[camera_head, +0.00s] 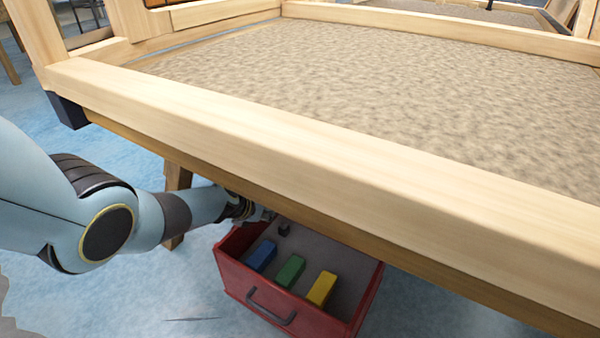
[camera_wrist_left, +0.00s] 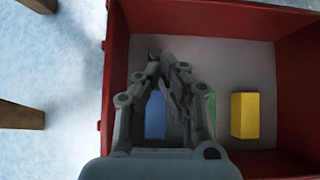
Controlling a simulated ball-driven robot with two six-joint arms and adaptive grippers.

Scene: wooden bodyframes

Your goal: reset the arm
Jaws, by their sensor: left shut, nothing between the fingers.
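My left arm comes in from the left in the head view and reaches under the wooden frame's near rail. My left gripper (camera_head: 268,216) is at the back left of an open red drawer (camera_head: 262,310), partly hidden by the rail. In the left wrist view the gripper (camera_wrist_left: 165,62) is shut and empty over the drawer's interior. A blue block (camera_wrist_left: 155,118) lies below it, partly covered by the fingers. A green block (camera_head: 290,271) stands beside the blue one and is mostly hidden in the wrist view. My right gripper is not in view.
A yellow block (camera_head: 322,288) lies to the right in the drawer. The wooden frame (camera_head: 330,160) with a beige textured surface (camera_head: 400,90) overhangs the arm. A wooden leg (camera_head: 176,182) stands behind the forearm. Blue floor (camera_head: 120,290) is open left of the drawer.

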